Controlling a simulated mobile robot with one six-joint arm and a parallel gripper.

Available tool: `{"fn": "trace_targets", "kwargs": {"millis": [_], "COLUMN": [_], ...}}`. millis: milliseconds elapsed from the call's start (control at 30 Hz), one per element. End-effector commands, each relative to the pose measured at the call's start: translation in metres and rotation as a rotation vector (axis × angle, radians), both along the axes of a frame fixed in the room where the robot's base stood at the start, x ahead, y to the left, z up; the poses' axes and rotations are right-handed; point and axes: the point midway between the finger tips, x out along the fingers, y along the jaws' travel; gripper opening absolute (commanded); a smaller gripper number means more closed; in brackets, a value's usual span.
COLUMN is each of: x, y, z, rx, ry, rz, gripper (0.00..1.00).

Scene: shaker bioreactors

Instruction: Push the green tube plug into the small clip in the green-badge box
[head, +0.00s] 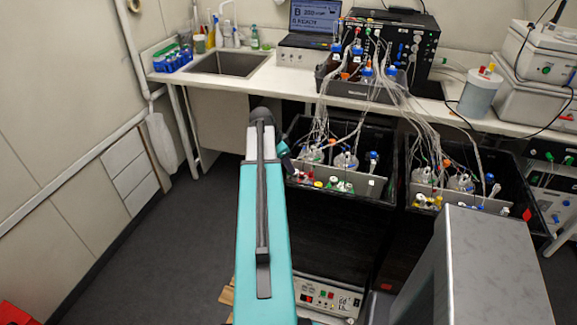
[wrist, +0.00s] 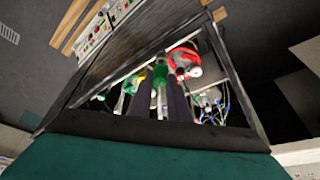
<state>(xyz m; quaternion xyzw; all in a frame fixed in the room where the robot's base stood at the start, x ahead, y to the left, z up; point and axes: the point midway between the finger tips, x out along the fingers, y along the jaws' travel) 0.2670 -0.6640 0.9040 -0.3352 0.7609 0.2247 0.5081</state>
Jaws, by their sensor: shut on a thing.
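In the wrist view my gripper (wrist: 160,90) has its two dark fingers shut on a green plug (wrist: 160,71), which shows between and beyond the fingertips. Another green-topped part (wrist: 134,82) is just left of the fingers, and a red-capped fitting (wrist: 184,62) is close on the right. I cannot make out the small clip or a green badge in either view.
A second black box (head: 541,222) with a red badge (head: 527,214) stands to the right. Both boxes hold bottles and a tangle of clear tubes running up to the bench (head: 455,117). A control unit (head: 325,296) sits below the left box.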

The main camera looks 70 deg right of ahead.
Motion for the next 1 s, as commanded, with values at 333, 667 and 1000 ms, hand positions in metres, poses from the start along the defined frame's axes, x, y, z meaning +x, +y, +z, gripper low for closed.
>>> {"fn": "trace_targets", "kwargs": {"millis": [333, 667, 1000], "x": [-0.0003, -0.0004, -0.0006], "y": [0.0000, -0.0002, -0.0002], "z": [-0.0008, -0.0042, -0.0074], "rx": [0.000, 0.000, 0.000], "ry": [0.000, 0.000, 0.000], "rz": [0.000, -0.001, -0.001], "gripper": [0.00, 0.00, 0.00]}}
